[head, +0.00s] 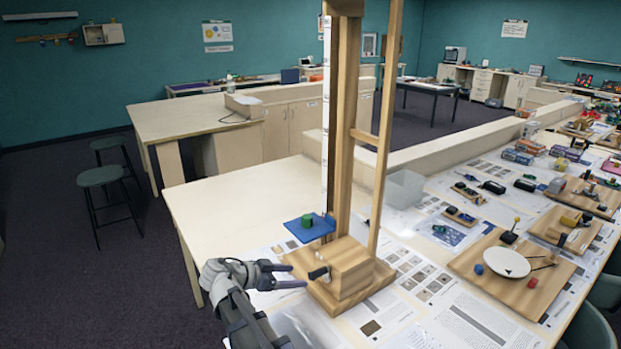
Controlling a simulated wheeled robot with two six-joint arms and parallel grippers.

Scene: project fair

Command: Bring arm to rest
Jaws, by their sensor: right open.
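My right gripper (301,275) is at the lower middle of the head view, its arm coming up from the bottom edge. Its two dark fingers are apart and point right, with nothing seen between them. The fingertips are close to the left side of the wooden base (345,272) of a tall tower (345,130). Whether they touch it I cannot tell. A blue platform (300,231) on the tower, bearing a green piece (307,221), is above the gripper. A small dark lever (318,273) is on the base, just right of the fingers. My left gripper is not in view.
The pale table (225,200) is bare left of the tower. Printed sheets, a clear bin (404,188), and a wooden board (500,290) with a white plate (507,263) are to the right. Two stools (101,177) stand on the dark floor at left.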

